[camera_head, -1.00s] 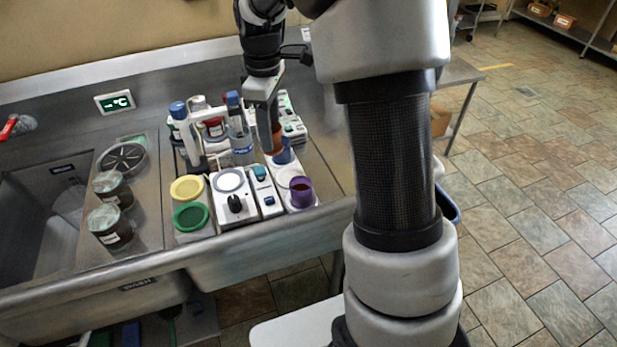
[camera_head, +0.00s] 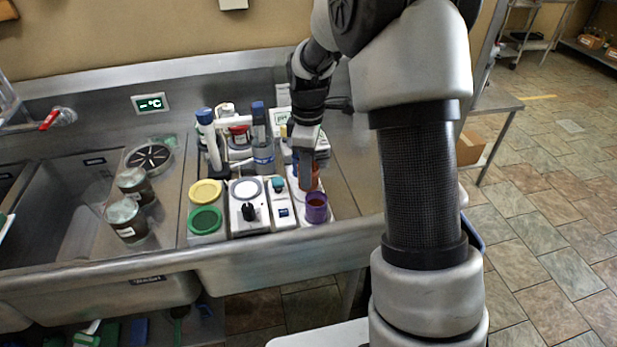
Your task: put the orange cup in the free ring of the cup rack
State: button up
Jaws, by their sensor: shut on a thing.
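The orange cup (camera_head: 315,182) is partly hidden behind my gripper (camera_head: 307,184), which is shut on it. The cup rack (camera_head: 334,212) is a white strip at the right end of the counter equipment. A purple cup (camera_head: 316,208) sits in its front ring. My gripper and the orange cup are over the rack, just behind the purple cup in the picture. The ring below the orange cup is hidden, and I cannot tell whether the cup touches it. A blue cup is mostly hidden behind my gripper.
Left of the rack are a white device with a dark knob (camera_head: 249,212), a narrow white device (camera_head: 283,211), and yellow (camera_head: 205,192) and green (camera_head: 205,220) round lids. Bottles stand behind. Two dark jars (camera_head: 127,221) are further left by the sink (camera_head: 75,200). Bare counter lies right.

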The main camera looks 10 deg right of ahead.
jog(key=shift+f, duration=1.25)
jog(key=shift+f, duration=0.2)
jog(key=o, duration=1.1)
